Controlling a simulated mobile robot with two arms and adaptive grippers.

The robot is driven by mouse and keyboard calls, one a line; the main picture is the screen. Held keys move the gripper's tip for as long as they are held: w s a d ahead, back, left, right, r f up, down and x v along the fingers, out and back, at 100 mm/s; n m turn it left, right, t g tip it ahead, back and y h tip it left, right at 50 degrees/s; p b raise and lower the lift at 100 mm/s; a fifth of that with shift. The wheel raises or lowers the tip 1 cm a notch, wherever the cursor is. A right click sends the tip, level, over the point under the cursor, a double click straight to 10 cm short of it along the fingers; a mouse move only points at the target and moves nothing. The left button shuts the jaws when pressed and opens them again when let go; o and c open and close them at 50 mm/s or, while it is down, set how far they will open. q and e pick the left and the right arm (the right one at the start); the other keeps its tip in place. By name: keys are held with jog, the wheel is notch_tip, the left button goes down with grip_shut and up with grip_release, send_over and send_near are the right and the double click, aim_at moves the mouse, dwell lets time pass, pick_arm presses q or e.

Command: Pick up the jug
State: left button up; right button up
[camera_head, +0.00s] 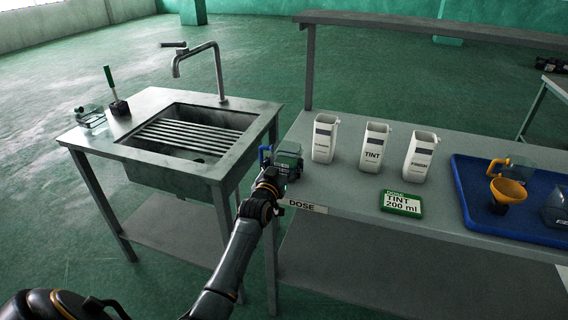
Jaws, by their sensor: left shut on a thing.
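A small clear jug (289,158) with a blue handle and greenish contents or tint is at the left end of the grey table, above the DOSE label. My left gripper (268,172) reaches up from the lower left and is shut on the jug at its blue handle (264,155). The gripper body hides part of the handle and the jug's lower left side. I cannot tell whether the jug's base touches the table. My right gripper is not in view.
Three white containers (373,147) stand right of the jug. A green TINT 200 ml card (401,204) lies before them. A blue tray (467,204) holds an orange funnel (508,190) and clear vessels. A sink (150,175) with a tall tap (216,68) stands left, across a gap.

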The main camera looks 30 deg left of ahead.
aim_at(281, 158)
pick_arm(q)
jog(key=shift+r, duration=1.6)
jog(key=s+a+r, duration=0.3)
jog(key=s+r, duration=0.6)
jog(key=s, duration=0.4)
jog(key=shift+s+r, duration=0.3)
jog(key=shift+r, duration=0.05)
